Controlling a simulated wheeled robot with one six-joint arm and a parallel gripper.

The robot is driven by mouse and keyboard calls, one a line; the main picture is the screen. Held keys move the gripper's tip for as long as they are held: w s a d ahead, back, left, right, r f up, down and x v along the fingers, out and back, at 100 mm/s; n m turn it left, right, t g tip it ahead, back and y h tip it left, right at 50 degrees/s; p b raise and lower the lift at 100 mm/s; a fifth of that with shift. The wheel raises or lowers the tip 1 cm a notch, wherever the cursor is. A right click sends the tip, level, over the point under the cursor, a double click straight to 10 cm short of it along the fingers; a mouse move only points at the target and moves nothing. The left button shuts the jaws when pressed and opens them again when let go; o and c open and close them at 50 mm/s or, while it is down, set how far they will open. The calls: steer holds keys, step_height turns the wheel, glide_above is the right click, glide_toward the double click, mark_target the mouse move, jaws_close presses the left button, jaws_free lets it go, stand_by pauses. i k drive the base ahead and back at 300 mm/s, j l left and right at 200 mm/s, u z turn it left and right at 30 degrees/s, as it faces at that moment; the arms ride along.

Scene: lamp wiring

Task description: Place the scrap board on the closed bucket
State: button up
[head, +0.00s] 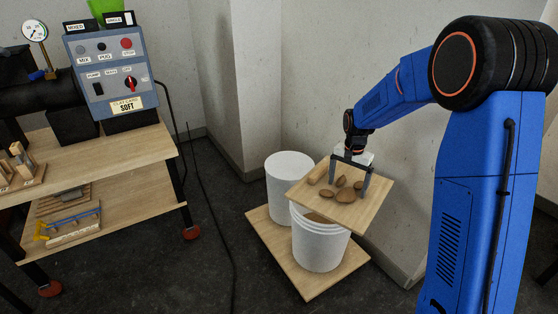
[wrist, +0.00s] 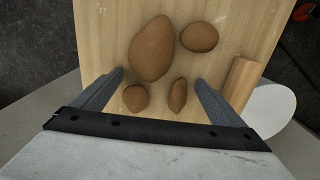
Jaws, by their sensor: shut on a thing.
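The scrap board (head: 343,217), a pale wooden square with several brown lumps on it, is in my gripper (head: 348,192). It lies over the right part of the front bucket (head: 320,250); I cannot tell whether it touches the rim. That bucket is white and shows brown stuff inside its open top. The closed bucket (head: 288,185), white with a flat top, stands behind it to the left. In the wrist view the fingers (wrist: 160,82) straddle two small lumps and the board (wrist: 100,35) fills the middle. Where the fingertips grip is hard to see.
Both buckets stand on a wooden base (head: 265,228) on the dark floor. A workbench (head: 95,155) with a control box (head: 110,65) is at the left. Pale walls (head: 310,60) rise close behind the buckets and my arm.

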mark_target(281, 163)
steer(key=i+j, duration=0.65)
steer(key=i+j+z, duration=0.2)
steer(key=j+z, duration=0.15)
steer(key=j, duration=0.8)
steer(key=j+z, duration=0.35)
steer(key=j, duration=0.8)
steer(key=i, duration=0.05)
